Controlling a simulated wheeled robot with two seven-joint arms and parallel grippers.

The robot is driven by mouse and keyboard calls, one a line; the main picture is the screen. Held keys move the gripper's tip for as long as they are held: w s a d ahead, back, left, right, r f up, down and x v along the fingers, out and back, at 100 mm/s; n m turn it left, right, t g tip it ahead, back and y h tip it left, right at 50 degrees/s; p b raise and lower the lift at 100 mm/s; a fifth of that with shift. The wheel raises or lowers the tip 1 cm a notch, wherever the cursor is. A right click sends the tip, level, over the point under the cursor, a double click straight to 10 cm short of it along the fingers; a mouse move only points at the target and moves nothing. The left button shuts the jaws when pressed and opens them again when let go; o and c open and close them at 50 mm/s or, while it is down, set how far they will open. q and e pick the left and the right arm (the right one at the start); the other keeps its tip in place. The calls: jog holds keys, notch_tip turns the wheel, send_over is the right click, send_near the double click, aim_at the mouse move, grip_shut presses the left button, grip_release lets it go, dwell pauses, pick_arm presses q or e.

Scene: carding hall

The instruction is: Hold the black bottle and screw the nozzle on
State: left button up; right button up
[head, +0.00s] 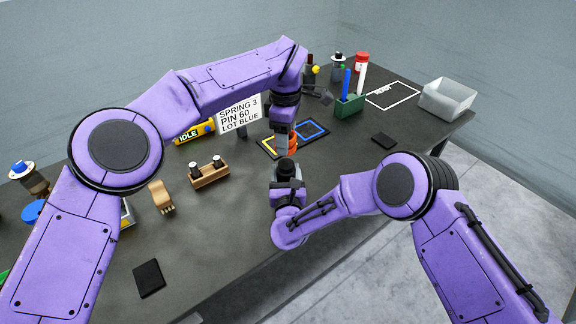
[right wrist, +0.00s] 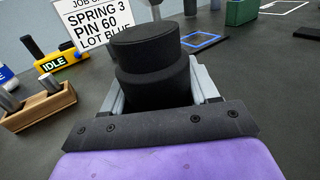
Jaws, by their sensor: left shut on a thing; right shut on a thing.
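The black bottle (head: 287,168) is upright in my right gripper (head: 287,182), which is shut around it near the front edge of the table. In the right wrist view the bottle (right wrist: 153,78) stands between the pale fingers, a narrower dark top above a wider body. My left gripper (head: 284,128) points down above and a little behind the bottle. It is shut on an orange piece (head: 292,141), which seems to be the nozzle; it is partly hidden. I cannot tell whether it touches the bottle. The left gripper does not show in the right wrist view.
Blue and yellow outlines (head: 312,130) mark the table behind the grippers. A job sign (head: 239,115), a yellow IDLE box (head: 190,132) and a wooden rack (head: 209,178) stand left. A green holder (head: 349,105) and a pale bin (head: 447,101) stand right.

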aim_at(285, 164)
pick_arm(q)
jog(key=shift+f, duration=1.7)
jog(key=shift+f, duration=0.9)
jog(key=shift+f, duration=0.55)
jog(key=m, duration=0.5)
jog(key=shift+m, duration=0.4)
jog(key=m, duration=1)
jog(key=shift+a+m, duration=0.1)
jog(key=shift+m, duration=0.2)
